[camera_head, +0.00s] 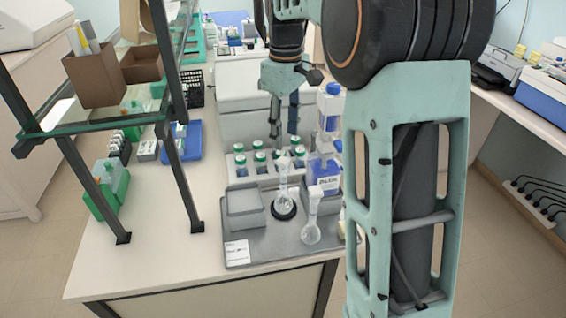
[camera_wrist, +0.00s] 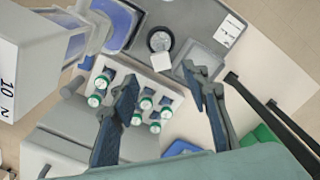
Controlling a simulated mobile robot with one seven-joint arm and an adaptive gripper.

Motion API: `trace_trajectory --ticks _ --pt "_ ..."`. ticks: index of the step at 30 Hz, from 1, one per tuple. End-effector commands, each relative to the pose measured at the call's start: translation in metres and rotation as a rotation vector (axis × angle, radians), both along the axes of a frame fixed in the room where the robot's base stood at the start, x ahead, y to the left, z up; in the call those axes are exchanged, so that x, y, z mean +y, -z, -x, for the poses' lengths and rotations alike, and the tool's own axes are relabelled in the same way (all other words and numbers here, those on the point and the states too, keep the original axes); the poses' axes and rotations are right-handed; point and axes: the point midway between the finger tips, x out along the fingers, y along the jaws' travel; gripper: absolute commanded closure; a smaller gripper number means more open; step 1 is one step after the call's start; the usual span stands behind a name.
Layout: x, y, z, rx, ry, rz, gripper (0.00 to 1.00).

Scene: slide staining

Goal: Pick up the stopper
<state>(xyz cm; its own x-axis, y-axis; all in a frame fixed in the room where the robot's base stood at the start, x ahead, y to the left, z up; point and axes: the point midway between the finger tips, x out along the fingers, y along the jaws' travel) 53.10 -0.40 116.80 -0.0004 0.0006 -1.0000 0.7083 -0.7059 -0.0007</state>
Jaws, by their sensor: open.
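My gripper (camera_head: 284,132) is open and points down above the tray, with its fingertips a little above the neck of a clear flask (camera_head: 283,192). This flask stands upright on a dark round base. A pale stopper (camera_head: 283,163) appears to sit at the top of its neck. In the wrist view the pale, square-looking stopper (camera_wrist: 161,62) lies between and just beyond the open fingertips (camera_wrist: 158,75), apart from both. The flask (camera_wrist: 160,41) shows behind it. A second clear flask (camera_head: 312,230) stands at the front right of the tray.
A rack of green-capped bottles (camera_head: 240,160) stands just behind the flask. A blue-labelled bottle (camera_head: 325,172) is close on the right. A grey open box (camera_head: 245,212) is on the left of the grey tray (camera_head: 270,250). A dark shelf post (camera_head: 182,180) stands further left.

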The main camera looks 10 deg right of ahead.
Motion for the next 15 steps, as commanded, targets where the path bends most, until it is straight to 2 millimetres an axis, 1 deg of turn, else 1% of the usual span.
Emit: trace_trajectory --ticks 1,3,8,15 --pt "0.000 0.008 0.000 0.001 0.000 0.000 0.58" --pt "0.000 0.016 0.000 0.001 0.001 0.000 0.58" --pt "0.001 0.026 0.000 0.001 0.001 0.001 0.58" --pt "0.003 0.061 -0.001 0.002 0.002 0.001 0.58"
